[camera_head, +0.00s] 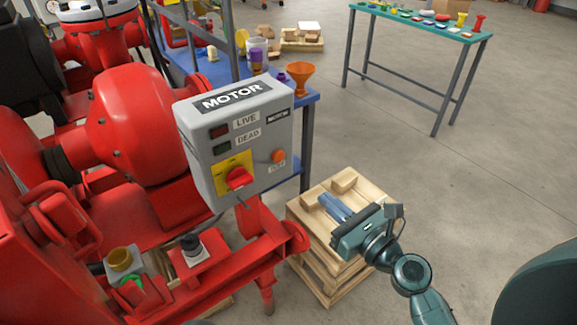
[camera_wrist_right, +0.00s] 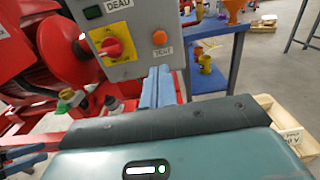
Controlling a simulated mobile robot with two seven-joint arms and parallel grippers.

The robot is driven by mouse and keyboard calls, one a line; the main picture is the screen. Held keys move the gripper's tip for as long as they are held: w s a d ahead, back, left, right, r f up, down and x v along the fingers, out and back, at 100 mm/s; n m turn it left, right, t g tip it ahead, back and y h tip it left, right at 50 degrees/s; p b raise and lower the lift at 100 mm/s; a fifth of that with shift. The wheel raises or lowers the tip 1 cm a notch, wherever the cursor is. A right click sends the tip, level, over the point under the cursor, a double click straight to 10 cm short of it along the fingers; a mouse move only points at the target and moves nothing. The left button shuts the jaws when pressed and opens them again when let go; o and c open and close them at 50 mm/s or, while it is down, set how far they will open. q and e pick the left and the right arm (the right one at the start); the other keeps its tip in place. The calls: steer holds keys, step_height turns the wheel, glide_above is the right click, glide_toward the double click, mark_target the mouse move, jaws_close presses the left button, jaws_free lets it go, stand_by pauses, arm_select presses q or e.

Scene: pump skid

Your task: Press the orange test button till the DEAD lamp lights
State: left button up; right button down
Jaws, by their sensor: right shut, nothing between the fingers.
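The grey MOTOR box (camera_head: 212,172) stands at the pump skid. Its orange test button (camera_head: 278,156) is on the right of its face, and also shows in the wrist view (camera_wrist_right: 160,38). The LIVE lamp (camera_head: 219,131) is dark red and the DEAD lamp (camera_head: 222,147) dark green; both look unlit. A red rotary switch (camera_head: 239,178) sits on a yellow plate. My right gripper (camera_head: 330,203) is shut and empty, right of and below the button, apart from it in the head view. Blue-grey bars (camera_wrist_right: 22,158) at the wrist view's left edge may be my left gripper.
A wooden crate stack (camera_head: 318,248) with wood blocks stands below my right gripper. A blue bench (camera_head: 307,140) with an orange funnel (camera_head: 300,76) is behind the box. A green-topped table (camera_head: 425,24) stands at the back. The floor to the right is clear.

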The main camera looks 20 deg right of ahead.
mark_target(280, 158)
stand_by(0.3)
steer(key=p+x, duration=0.1)
steer(key=x, duration=1.3)
steer(key=shift+p, duration=0.35)
